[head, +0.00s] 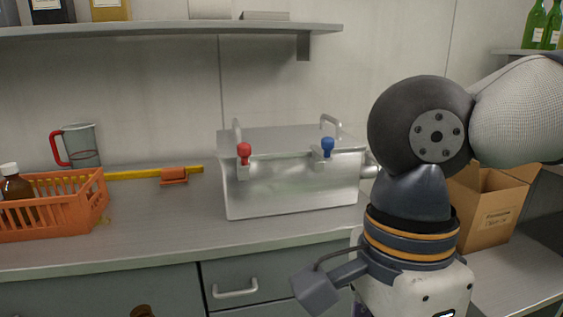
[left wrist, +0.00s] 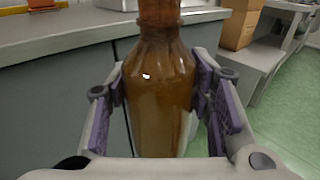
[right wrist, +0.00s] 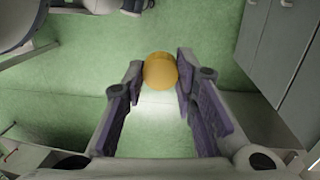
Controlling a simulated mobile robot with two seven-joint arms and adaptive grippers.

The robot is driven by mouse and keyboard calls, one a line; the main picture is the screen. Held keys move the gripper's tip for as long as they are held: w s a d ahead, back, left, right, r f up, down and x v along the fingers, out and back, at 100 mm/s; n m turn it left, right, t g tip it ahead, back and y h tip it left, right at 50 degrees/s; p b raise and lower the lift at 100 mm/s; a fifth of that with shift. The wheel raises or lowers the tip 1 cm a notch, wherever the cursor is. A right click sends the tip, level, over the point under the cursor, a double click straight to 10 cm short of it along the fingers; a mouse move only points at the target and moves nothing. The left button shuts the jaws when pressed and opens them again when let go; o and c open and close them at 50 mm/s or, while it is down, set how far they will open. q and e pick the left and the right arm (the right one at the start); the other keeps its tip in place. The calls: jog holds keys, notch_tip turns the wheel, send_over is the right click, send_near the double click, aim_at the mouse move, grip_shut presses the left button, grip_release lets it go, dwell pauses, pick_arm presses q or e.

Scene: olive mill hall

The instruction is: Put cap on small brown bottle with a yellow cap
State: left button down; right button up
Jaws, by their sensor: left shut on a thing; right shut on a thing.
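The small brown bottle (left wrist: 160,95) stands between the purple pads of my left gripper (left wrist: 158,72), which is shut on its body. Its neck reaches the top edge of the left wrist view and its mouth is cut off there. A brown rounded top, likely this bottle's, shows at the bottom edge of the head view (head: 142,311). The round yellow-orange cap (right wrist: 160,72) is between the fingertips of my right gripper (right wrist: 159,66), shut on it, above the green floor.
The counter (head: 150,242) carries an orange basket (head: 60,232) with a white-capped brown bottle (head: 16,186), a measuring jug (head: 82,145), and a steel tank (head: 290,185) with red and blue taps. A cardboard box (head: 490,205) is at right. Drawers (head: 270,287) lie below the counter.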

pick_arm(q)
jog(key=shift+s+d+f+h, duration=0.3)
jog(key=shift+s+d+f, duration=0.15)
jog(key=shift+s, duration=0.15)
jog(key=shift+d+r, duration=0.1)
jog(key=shift+d, duration=0.1)
